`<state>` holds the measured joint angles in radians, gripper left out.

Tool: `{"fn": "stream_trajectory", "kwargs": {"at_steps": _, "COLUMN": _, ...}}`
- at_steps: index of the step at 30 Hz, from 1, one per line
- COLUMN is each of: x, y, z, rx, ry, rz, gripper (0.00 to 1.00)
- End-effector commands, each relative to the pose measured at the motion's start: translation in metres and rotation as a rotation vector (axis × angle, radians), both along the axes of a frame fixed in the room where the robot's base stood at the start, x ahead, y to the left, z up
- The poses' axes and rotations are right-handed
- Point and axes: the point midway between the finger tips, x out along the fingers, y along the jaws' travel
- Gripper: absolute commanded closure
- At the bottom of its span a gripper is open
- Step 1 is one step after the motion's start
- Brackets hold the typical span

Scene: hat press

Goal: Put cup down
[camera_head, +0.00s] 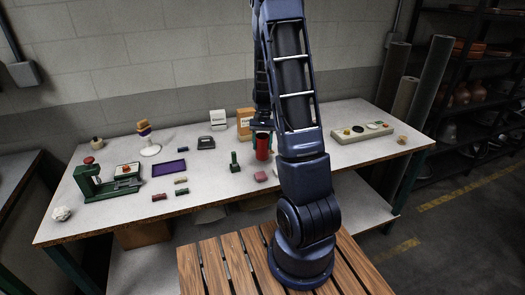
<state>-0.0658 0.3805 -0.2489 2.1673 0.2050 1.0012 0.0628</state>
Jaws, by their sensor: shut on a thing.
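A red cup (262,151) is at the middle of the white worktable (215,190). My gripper (262,135) is above the cup, shut on its upper part, with the arm reaching down from above. The cup looks upright. I cannot tell whether its base touches the table. My arm hides part of the table to the right of the cup.
A green press (100,182) and a purple tray (168,168) are on the left. A control panel (362,132) is on the right. The front middle has some clear room.

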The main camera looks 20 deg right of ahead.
Motion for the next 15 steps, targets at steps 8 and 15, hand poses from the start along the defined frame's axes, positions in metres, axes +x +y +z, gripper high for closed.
{"fn": "stream_trajectory", "kwargs": {"at_steps": 8, "x": -0.001, "y": 0.0, "z": -0.032, "rx": 0.0, "ry": 0.003, "rz": -0.001, "gripper": 0.73}}
{"fn": "stream_trajectory", "kwargs": {"at_steps": 15, "x": 0.0, "y": 0.0, "z": -0.035, "rx": 0.0, "ry": 0.0, "rz": 0.0, "gripper": 0.73}}
